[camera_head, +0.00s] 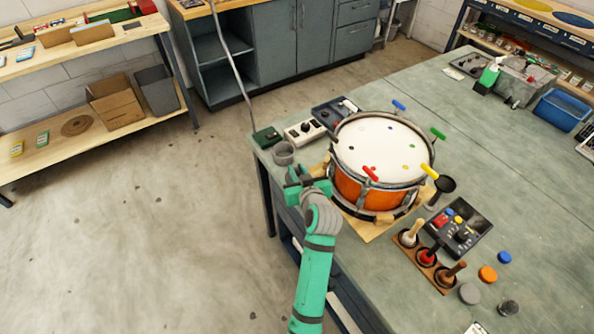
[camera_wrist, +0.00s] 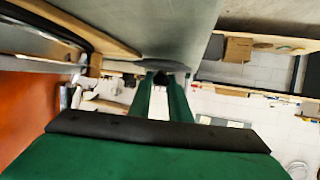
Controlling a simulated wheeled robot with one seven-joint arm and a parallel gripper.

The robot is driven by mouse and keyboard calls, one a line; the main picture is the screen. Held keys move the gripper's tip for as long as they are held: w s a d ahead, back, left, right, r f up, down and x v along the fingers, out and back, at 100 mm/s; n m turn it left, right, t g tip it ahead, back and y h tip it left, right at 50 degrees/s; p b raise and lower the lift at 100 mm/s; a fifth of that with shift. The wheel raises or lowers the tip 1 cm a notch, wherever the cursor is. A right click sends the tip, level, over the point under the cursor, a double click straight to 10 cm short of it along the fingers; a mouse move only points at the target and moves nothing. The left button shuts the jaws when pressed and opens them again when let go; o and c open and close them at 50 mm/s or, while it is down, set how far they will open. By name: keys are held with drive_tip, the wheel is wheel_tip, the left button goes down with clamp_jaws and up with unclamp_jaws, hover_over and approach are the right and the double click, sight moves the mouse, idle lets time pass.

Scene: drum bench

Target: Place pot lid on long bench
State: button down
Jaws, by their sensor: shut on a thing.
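My gripper (camera_head: 297,178) is at the near left edge of the long green-grey bench (camera_head: 520,195), beside the drum (camera_head: 385,150). In the wrist view, its two green fingers (camera_wrist: 165,88) come together on a small dark part. A flat grey disc, which looks like the pot lid (camera_wrist: 165,63), shows right at the fingertips. The gripper is shut on it. I cannot tell whether the lid touches the bench.
The drum sits on a wooden board. A dark control box (camera_head: 460,228) and a rack of wooden-handled tools (camera_head: 428,262) stand in front of it. A switch box (camera_head: 304,132) is by the far left corner. The bench's right middle is bare. Open floor lies left.

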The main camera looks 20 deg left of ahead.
drive_tip(key=shift+f, duration=0.35)
drive_tip(key=c, duration=1.6)
unclamp_jaws()
drive_tip(key=shift+f, duration=0.1)
drive_tip(key=shift+c, duration=0.2)
drive_tip(key=shift+r, duration=0.5)
drive_tip(key=v, duration=1.2)
drive_tip(key=shift+d+f, duration=0.1)
